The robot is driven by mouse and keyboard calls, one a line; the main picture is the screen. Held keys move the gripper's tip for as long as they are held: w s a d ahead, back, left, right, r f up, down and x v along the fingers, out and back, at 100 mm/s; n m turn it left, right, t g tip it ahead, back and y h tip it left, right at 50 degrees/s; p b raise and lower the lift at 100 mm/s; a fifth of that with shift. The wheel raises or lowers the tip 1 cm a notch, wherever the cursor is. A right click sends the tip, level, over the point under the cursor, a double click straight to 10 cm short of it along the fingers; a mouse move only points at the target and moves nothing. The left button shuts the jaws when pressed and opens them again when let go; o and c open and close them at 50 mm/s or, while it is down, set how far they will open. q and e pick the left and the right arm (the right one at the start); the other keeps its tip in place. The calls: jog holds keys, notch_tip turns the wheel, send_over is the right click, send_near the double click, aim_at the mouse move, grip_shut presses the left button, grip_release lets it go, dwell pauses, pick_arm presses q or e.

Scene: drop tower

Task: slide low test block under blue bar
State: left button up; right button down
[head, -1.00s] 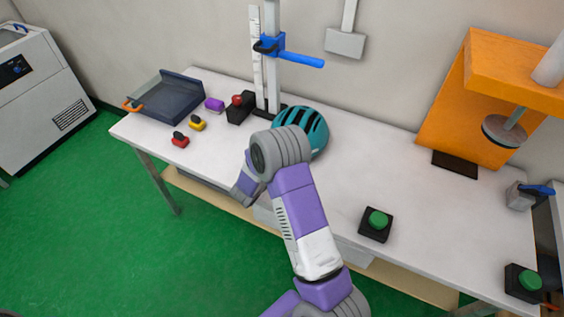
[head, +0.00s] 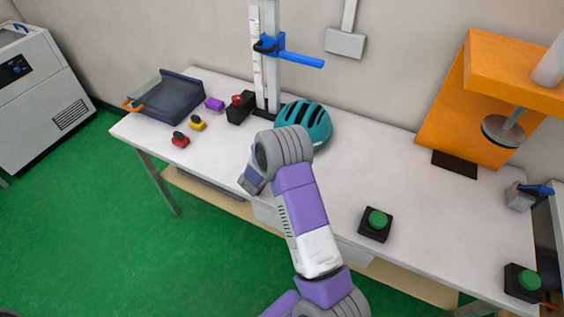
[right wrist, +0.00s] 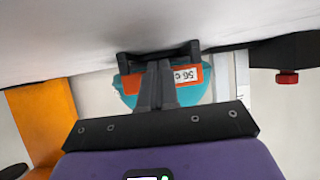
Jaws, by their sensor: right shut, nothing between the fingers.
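A black block with a red knob (head: 241,108) stands on the table left of the tower's foot; I take it as the low test block, though no label shows. It also appears, inverted, at the right of the right wrist view (right wrist: 285,52). The blue bar (head: 300,58) sticks out rightward from the upright post, well above the table. My right gripper (head: 248,186) hangs near the table's front edge, apart from the block. Its fingers (right wrist: 160,65) are shut and empty. A dark bracket-like shape (right wrist: 158,50) lies at the fingertips; I cannot tell what it is. My left gripper is out of view.
A teal helmet (head: 308,125) stands just beyond my right wrist. Small purple (head: 215,104), yellow (head: 197,123) and red (head: 180,139) pieces and a dark tray (head: 172,102) are at left. A green button (head: 377,221) and an orange press (head: 475,95) are at right.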

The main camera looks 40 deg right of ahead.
jog(key=shift+w+d, duration=0.35)
jog(key=shift+d, duration=0.55)
jog(key=shift+w+d, duration=0.35)
jog(key=shift+d, duration=0.5)
jog(key=shift+w+d, duration=0.3)
jog(key=shift+d, duration=0.3)
jog(key=shift+a, duration=0.15)
jog(key=shift+s+a+p, duration=0.3)
jog(key=shift+s+a, duration=0.2)
jog(key=shift+a, duration=0.55)
jog(key=shift+s+a+p, duration=0.25)
jog(key=shift+s+a, duration=0.2)
jog(key=shift+a, duration=0.6)
jog(key=shift+s+a+p, duration=0.3)
jog(key=shift+s+a, duration=0.2)
jog(key=shift+a, duration=0.55)
